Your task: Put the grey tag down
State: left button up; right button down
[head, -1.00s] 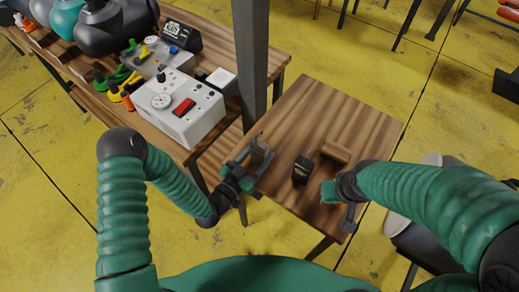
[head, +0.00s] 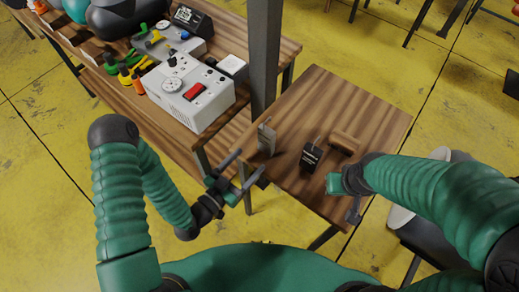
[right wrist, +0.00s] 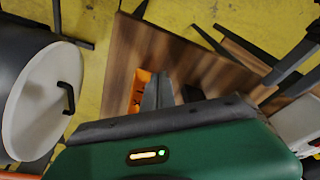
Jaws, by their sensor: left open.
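The grey tag (head: 267,138) stands upright on the left side of the small wooden table (head: 340,95), close to its edge. My left gripper (head: 246,167) is open and empty, just off the table's left edge. Its fingers are apart from the tag, below and left of it. My right gripper (head: 354,210) is low over the table's right edge. In the right wrist view its dark fingers (right wrist: 160,92) show close together near an orange item (right wrist: 138,92). Whether they are parted is unclear.
A black labelled block (head: 312,156) and a brown wooden block (head: 344,142) lie mid-table. A dark post (head: 264,55) rises behind the tag. A workbench with a grey control box (head: 193,98) stands at left. The table's far part is clear.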

pick_arm(q)
jog(key=a+f+g+y, duration=0.1)
jog(key=a+f+m+g+y, duration=0.1)
jog(key=a+f+g, duration=0.1)
jog(key=a+f+g+y, duration=0.1)
jog(key=f, duration=0.1)
jog(key=shift+w+a+m+g+y, duration=0.2)
jog(key=shift+w+m+g+y, duration=0.1)
jog(key=shift+w+m+g, duration=0.1)
jog(key=s+a+r+n+g+y, duration=0.1)
jog(key=a+r+n+g+y, duration=0.15)
jog(key=a, duration=0.25)
jog(key=s+a+r+n+g+y, duration=0.1)
jog(key=a+n+g+y, duration=0.1)
jog(key=a+y, duration=0.25)
jog(key=s+r+n+g, duration=0.2)
jog(key=s+r+n, duration=0.2)
jog(key=s, duration=0.4)
jog(key=shift+r+g, duration=0.35)
jog(key=shift+r, duration=0.35)
jog(key=shift+n, duration=0.25)
jog(key=shift+c, duration=0.4)
